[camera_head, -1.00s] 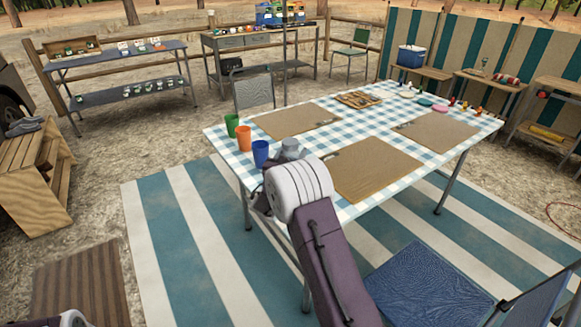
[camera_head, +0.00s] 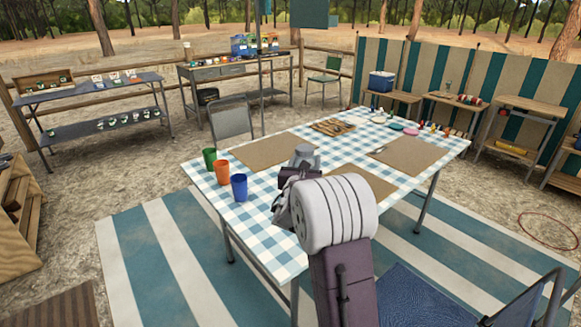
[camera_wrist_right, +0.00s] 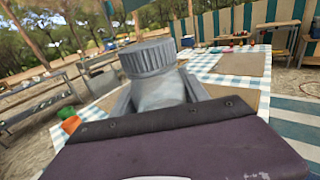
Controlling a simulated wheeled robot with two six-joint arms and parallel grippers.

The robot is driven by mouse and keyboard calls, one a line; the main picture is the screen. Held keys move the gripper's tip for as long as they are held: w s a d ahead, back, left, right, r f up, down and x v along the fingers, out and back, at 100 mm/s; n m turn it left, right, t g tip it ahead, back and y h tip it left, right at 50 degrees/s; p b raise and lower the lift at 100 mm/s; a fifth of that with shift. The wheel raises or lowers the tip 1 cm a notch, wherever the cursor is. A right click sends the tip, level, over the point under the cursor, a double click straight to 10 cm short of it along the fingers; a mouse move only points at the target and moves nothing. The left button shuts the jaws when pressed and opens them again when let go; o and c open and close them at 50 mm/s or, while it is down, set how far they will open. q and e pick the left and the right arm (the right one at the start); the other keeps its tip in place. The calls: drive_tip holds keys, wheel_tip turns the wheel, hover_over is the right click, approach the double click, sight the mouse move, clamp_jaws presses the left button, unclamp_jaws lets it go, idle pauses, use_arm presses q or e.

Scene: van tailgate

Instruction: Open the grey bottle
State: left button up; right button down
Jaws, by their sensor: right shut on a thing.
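The grey bottle with its ridged grey cap shows close up in the right wrist view (camera_wrist_right: 150,60), and the cap is on it. In the head view the bottle (camera_head: 305,156) shows over the checked table (camera_head: 268,238), right of the cups. My right gripper (camera_head: 296,176) is shut on the bottle's body below the cap. The wrist and forearm hide the lower part of the bottle in the head view, so I cannot tell its height above the cloth. My left gripper is not in view.
A green cup (camera_head: 209,158), an orange cup (camera_head: 222,172) and a blue cup (camera_head: 239,187) stand at the table's left edge. Brown mats (camera_head: 270,151) lie on the cloth. A blue chair (camera_head: 415,297) is at the near right. Side tables (camera_head: 235,68) stand behind.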

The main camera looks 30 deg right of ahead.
drive_tip(key=shift+s+d+r, duration=0.15)
drive_tip(key=shift+s+d, duration=0.05)
drive_tip(key=c, duration=1.1)
unclamp_jaws()
clamp_jaws()
